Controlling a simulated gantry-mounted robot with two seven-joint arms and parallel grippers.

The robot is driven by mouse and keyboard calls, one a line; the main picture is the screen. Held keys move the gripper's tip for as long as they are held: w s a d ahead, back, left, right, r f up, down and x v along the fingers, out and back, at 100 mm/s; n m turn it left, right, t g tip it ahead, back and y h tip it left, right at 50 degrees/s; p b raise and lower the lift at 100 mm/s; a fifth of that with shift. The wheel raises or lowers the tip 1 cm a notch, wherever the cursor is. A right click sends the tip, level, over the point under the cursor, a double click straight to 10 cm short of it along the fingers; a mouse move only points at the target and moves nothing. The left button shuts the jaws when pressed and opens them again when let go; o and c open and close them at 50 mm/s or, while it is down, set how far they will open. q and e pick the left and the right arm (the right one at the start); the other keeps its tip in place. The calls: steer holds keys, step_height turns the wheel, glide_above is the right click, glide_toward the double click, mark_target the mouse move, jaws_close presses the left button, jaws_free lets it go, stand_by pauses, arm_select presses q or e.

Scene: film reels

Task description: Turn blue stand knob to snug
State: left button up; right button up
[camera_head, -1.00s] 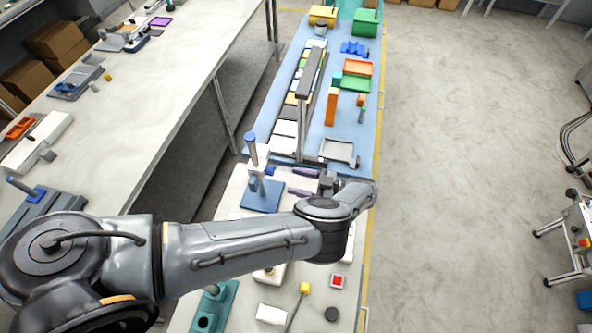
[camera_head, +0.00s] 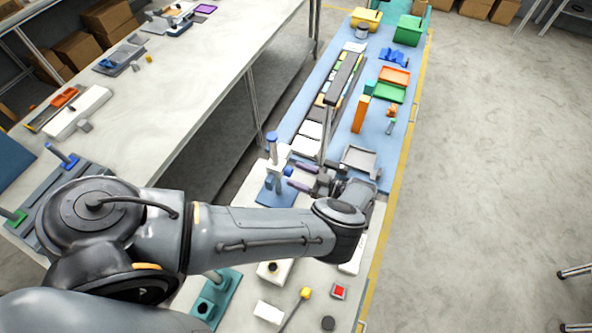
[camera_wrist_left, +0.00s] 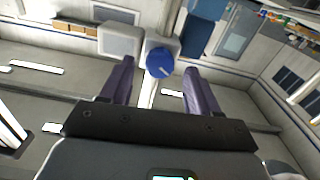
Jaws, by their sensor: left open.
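The blue stand (camera_head: 265,195) has a flat blue base, an upright post with a blue top and a white block on the post. Its blue knob (camera_head: 288,171) sits on the side of the block towards my gripper. In the left wrist view the round blue knob (camera_wrist_left: 160,62) shows a pale pointer line. My left gripper (camera_head: 292,175) is open, its purple fingers pointing at the stand. In the left wrist view the knob appears between the two fingers, with gaps on both sides; I cannot tell how deep it sits. My right gripper is not in view.
A grey tray (camera_head: 361,160) and an orange upright block (camera_head: 361,114) stand beyond the gripper. A teal stand (camera_head: 217,296), a red button box (camera_head: 338,291) and a yellow-tipped lever (camera_head: 304,294) lie nearer. Open floor is to the right.

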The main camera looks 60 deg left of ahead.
arm_select(q)
steer(key=shift+s+a, duration=0.45)
steer(key=shift+a, duration=0.1)
steer(key=c, duration=1)
steer(key=shift+c, duration=0.2)
steer(key=shift+n+b, duration=0.75)
steer(key=shift+n, duration=5.05)
